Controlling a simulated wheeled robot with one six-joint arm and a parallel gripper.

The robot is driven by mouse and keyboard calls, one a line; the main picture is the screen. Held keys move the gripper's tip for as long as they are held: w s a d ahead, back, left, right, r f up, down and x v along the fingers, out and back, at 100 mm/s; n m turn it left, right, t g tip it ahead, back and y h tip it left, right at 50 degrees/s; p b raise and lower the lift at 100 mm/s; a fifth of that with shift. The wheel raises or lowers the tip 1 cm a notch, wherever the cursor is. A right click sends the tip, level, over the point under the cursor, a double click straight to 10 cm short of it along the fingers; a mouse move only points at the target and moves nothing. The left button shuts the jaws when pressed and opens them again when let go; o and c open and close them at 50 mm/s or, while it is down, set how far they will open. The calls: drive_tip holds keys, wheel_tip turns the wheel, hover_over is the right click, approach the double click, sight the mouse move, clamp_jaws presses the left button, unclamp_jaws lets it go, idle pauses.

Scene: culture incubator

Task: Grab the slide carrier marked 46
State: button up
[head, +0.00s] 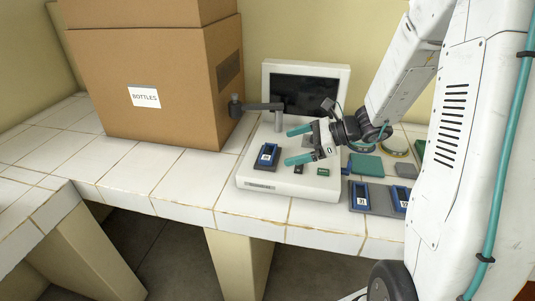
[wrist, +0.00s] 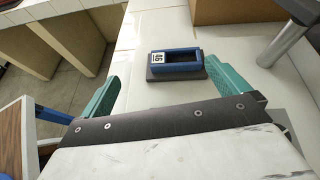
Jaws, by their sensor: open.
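The slide carrier marked 46 (wrist: 181,62) is a blue open frame with a white label, on a dark grey base. In the head view the blue carrier (head: 267,155) sits on the left part of the white device's flat top. My gripper (head: 292,146) is open, with teal fingers apart, to the right of the carrier and apart from it. In the wrist view the carrier lies ahead of my gripper (wrist: 165,92), between the lines of the two fingers. Nothing is between the fingers.
The white device (head: 228,196) has a dark screen (head: 304,93) and a grey arm (head: 262,106) behind the carrier. A cardboard box marked BOTTLES (head: 150,75) stands at the left. Other blue carriers (head: 361,195) lie at the right. Tiled counter (head: 60,150) is clear at the left.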

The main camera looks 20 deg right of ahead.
sight(268, 151)
drive_tip(key=shift+w+d+f+m+t, duration=0.4)
drive_tip(key=shift+w+d+f+m, duration=0.35)
drive_tip(key=shift+d+f+m, duration=0.05)
drive_tip(key=shift+w+a+f, duration=0.2)
drive_tip(key=shift+w, duration=0.05)
drive_tip(key=x, duration=0.7)
drive_tip(key=shift+a+r, duration=0.1)
drive_tip(key=shift+r, duration=0.1)
drive_tip(key=c, duration=0.9)
